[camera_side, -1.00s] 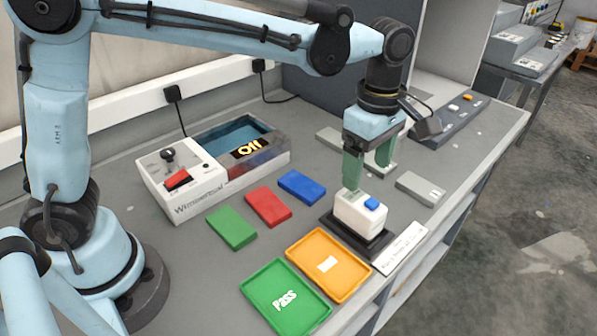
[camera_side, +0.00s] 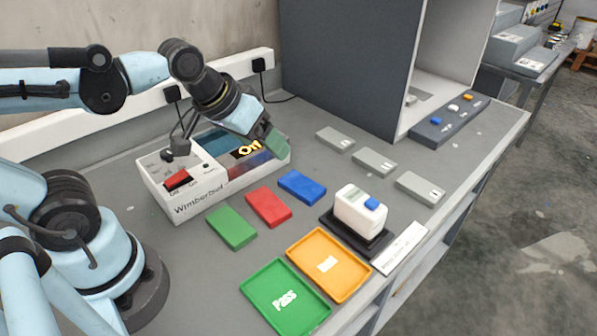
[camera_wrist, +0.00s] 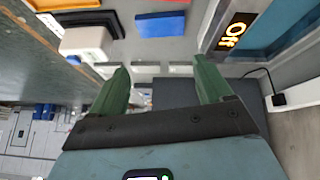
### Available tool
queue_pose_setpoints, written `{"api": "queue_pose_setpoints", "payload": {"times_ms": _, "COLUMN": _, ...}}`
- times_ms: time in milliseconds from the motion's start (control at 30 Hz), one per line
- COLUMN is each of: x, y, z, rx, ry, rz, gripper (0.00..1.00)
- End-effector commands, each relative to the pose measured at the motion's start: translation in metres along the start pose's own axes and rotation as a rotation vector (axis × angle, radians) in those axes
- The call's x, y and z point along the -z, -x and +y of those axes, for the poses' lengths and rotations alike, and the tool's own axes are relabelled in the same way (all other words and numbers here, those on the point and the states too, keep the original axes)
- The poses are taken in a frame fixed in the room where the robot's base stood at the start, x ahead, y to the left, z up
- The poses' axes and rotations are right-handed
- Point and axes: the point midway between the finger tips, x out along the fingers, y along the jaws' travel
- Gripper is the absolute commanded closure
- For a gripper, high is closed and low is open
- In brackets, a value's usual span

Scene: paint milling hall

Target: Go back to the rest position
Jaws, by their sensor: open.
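My gripper (camera_side: 273,143) has green fingers and hangs in the air above the right end of the white machine with the lit display. In the wrist view its two fingers (camera_wrist: 160,85) stand apart with nothing between them, so it is open and empty.
The white machine (camera_side: 205,190) has a lit display (camera_side: 247,149). Green (camera_side: 231,227), red (camera_side: 268,206) and blue (camera_side: 301,186) blocks lie in front. A green Pass tray (camera_side: 262,290) and an orange tray (camera_side: 315,250) lie near the front edge. Grey blocks (camera_side: 374,162) and a cabinet (camera_side: 330,65) stand right.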

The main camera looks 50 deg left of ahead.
Motion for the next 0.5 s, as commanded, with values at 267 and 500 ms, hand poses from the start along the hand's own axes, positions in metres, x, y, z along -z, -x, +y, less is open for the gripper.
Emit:
{"api": "queue_pose_setpoints", "payload": {"times_ms": 267, "x": -0.0129, "y": -0.0024, "z": -0.0146, "rx": 0.016, "ry": -0.172, "rz": 0.065, "gripper": 0.21}}
{"api": "queue_pose_setpoints", "payload": {"times_ms": 500, "x": -0.0127, "y": -0.0023, "z": -0.0144, "rx": 0.016, "ry": -0.174, "rz": 0.065, "gripper": 0.21}}
